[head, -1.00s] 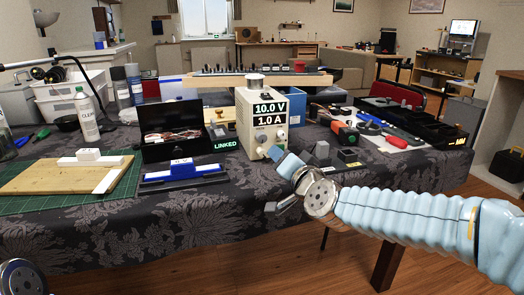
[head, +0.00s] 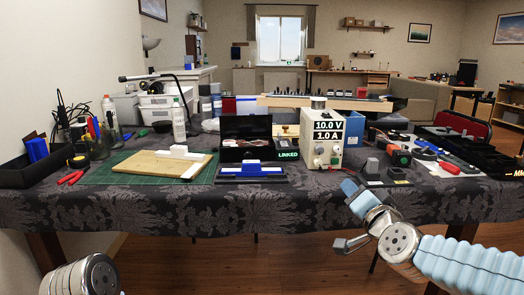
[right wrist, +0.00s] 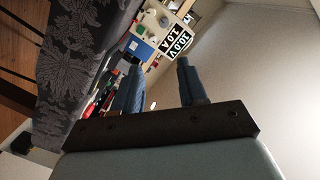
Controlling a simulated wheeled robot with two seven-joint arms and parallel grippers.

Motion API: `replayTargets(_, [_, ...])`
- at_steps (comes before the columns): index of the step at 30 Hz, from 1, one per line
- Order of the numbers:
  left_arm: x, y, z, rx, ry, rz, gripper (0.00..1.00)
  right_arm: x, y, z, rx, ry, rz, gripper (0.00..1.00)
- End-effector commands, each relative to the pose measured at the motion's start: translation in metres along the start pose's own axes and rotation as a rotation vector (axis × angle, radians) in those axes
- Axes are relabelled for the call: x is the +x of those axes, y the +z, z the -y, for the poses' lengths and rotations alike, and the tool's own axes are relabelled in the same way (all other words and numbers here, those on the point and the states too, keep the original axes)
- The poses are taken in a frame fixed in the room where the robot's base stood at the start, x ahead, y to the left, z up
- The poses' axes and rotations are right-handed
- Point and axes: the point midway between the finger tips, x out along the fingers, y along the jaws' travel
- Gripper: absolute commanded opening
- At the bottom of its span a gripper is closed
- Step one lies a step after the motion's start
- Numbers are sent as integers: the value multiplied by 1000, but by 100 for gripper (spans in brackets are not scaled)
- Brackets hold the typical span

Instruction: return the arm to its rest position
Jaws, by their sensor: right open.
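My right gripper (head: 347,216) hangs in front of the table's front edge, to the right of centre in the head view. Its fingers are apart with nothing between them. In the right wrist view its two blue fingers (right wrist: 160,70) also stand apart, with the power supply (right wrist: 178,36) beyond them. My right arm (head: 465,268) comes in from the lower right. Part of my left arm (head: 82,278) shows at the lower left; its gripper is out of view.
The table (head: 130,210) with its dark patterned cloth spans the view. On it stand the power supply (head: 327,140) reading 10.0 V and 1.0 A, a black box (head: 245,130), a blue block (head: 250,168) and a cutting board (head: 150,166). The floor before the table is clear.

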Motion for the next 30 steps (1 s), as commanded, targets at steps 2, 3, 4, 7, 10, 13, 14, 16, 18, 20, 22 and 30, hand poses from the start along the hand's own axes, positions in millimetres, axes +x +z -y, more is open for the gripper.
replayTargets(2, [0,0,0,0,0,0,93,5,11,-8,-6,15,25,42])
replayTargets(3, [0,0,0,0,0,-1,93,7,16,-12,-10,21,35,42])
replayTargets(4, [0,-1,0,0,0,-1,93,9,20,-15,-12,25,44,42])
replayTargets(7, [0,0,0,0,0,-1,93,14,34,-25,-23,42,75,42])
replayTargets(10, [0,0,0,0,0,-1,93,19,51,-38,-33,62,113,42])
replayTargets(13, [0,0,0,0,0,0,93,25,73,-54,-47,88,161,42])
replayTargets(14, [0,0,0,0,0,0,93,27,81,-60,-52,97,179,42])
replayTargets(16, [0,0,0,0,0,0,93,30,102,-76,-64,120,226,42])
replayTargets(18, [0,0,0,0,0,0,93,32,126,-93,-78,144,279,42])
replayTargets(20, [0,0,0,0,0,0,93,33,150,-110,-91,168,332,42])
replayTargets(22, [0,0,0,0,0,0,93,31,182,-133,-108,199,408,42])
replayTargets(30, [0,0,0,0,0,0,93,-40,358,-247,-180,337,863,42])
